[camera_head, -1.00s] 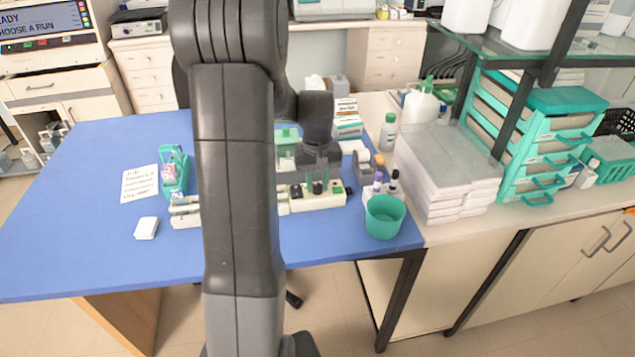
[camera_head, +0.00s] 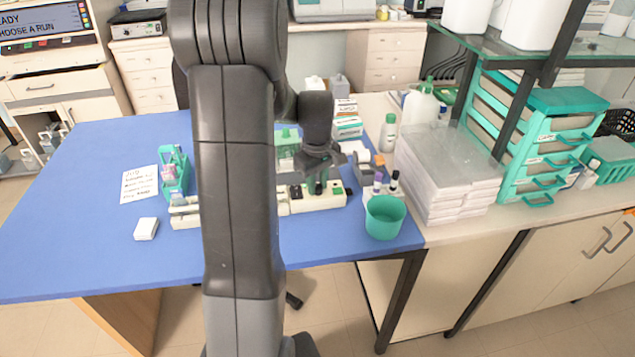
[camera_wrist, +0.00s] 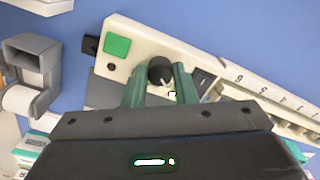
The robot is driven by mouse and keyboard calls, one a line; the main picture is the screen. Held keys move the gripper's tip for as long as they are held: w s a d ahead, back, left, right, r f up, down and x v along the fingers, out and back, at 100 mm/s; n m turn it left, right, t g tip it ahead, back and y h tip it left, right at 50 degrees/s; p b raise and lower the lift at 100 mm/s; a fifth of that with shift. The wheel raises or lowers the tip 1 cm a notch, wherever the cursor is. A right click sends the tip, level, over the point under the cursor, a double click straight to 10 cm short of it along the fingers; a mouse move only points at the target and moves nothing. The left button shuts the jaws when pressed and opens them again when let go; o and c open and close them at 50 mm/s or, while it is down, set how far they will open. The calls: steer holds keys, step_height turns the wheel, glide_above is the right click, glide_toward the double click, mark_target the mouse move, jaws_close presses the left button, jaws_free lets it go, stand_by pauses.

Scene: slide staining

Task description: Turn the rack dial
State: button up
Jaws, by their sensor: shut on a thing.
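The rack (camera_head: 318,203) is a long cream strip lying on the blue table, partly hidden behind my arm in the head view. In the wrist view the rack (camera_wrist: 150,36) runs diagonally, with printed numbers and a green square button. Its dial (camera_wrist: 160,72) is a round black knob with a pale mark. My gripper (camera_wrist: 160,86) has its two green fingers on either side of the dial, shut on it. In the head view my gripper (camera_head: 317,186) reaches down onto the right part of the rack.
A teal cup (camera_head: 384,218) stands at the table's front right, with small bottles (camera_head: 385,183) behind it. A grey paper-roll holder (camera_wrist: 32,75) is close to the rack. A teal holder (camera_head: 173,172), a note and a white box (camera_head: 146,228) lie left.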

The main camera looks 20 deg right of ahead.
mark_target(317, 186)
steer(key=o, duration=1)
step_height(317, 186, up, 14)
steer(key=shift+f, duration=0.1)
stand_by(0.4)
step_height(317, 186, down, 14)
steer(key=shift+r, duration=0.1)
stand_by(0.4)
